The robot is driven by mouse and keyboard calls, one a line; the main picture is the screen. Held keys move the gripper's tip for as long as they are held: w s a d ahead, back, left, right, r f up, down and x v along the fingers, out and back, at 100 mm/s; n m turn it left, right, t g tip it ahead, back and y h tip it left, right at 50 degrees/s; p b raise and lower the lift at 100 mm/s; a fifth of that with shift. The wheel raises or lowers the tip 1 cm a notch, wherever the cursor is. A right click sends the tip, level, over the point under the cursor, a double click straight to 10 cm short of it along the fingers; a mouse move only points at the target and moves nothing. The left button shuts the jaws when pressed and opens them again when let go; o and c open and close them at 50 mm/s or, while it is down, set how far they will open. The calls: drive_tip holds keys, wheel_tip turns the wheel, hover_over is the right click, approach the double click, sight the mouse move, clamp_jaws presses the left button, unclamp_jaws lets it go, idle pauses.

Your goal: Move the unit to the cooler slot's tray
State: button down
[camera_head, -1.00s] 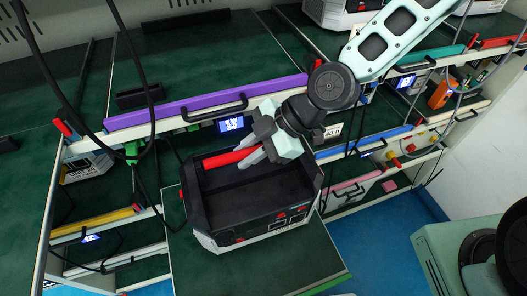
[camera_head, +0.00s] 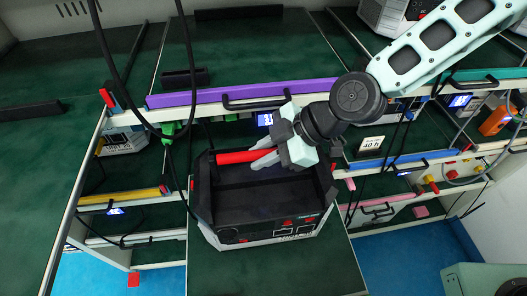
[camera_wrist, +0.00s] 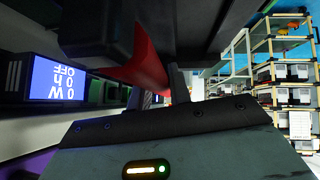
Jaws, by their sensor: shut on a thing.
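The unit (camera_head: 265,232) is a black open-topped box with a pale front edge, red controls and a red carry bar (camera_head: 236,157). It shows at the middle of the head view, level or nearly so, over a green pulled-out tray (camera_head: 275,275). I cannot tell whether it touches this tray. My gripper (camera_head: 265,160) is shut on the red bar at the unit's far side. In the wrist view the red bar (camera_wrist: 140,65) runs between my fingers, and the black unit body hides much. I cannot tell which slot is the cooler one.
A rack with a purple-edged shelf (camera_head: 240,93) stands behind the unit, with blue displays (camera_head: 265,119) and a "40 h" card (camera_head: 372,143). Black cables (camera_head: 110,60) hang at the left. Blue floor (camera_head: 405,255) is free at the right.

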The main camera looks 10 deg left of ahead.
drive_tip(key=shift+a+r, duration=0.1)
drive_tip(key=c, duration=1.3)
unclamp_jaws()
drive_tip(key=shift+s, duration=0.1)
drive_tip(key=shift+d+r, duration=0.25)
drive_tip(key=shift+d, duration=0.3)
drive_tip(key=s+b+v, duration=0.1)
drive_tip(key=v, duration=1)
drive_tip(key=s+d+f+m+h, duration=0.5)
drive_tip(key=s+f+m+h, duration=0.1)
drive_tip(key=h, duration=0.1)
drive_tip(key=s+d+r+m+h, duration=0.1)
drive_tip(key=s+d+r+m, duration=0.3)
drive_tip(key=m, duration=0.4)
wheel_tip(320, 180, up, 2)
drive_tip(key=shift+s+r+t+h, duration=0.1)
drive_tip(key=shift+s+t+h, duration=0.2)
drive_tip(key=shift+s, duration=0.15)
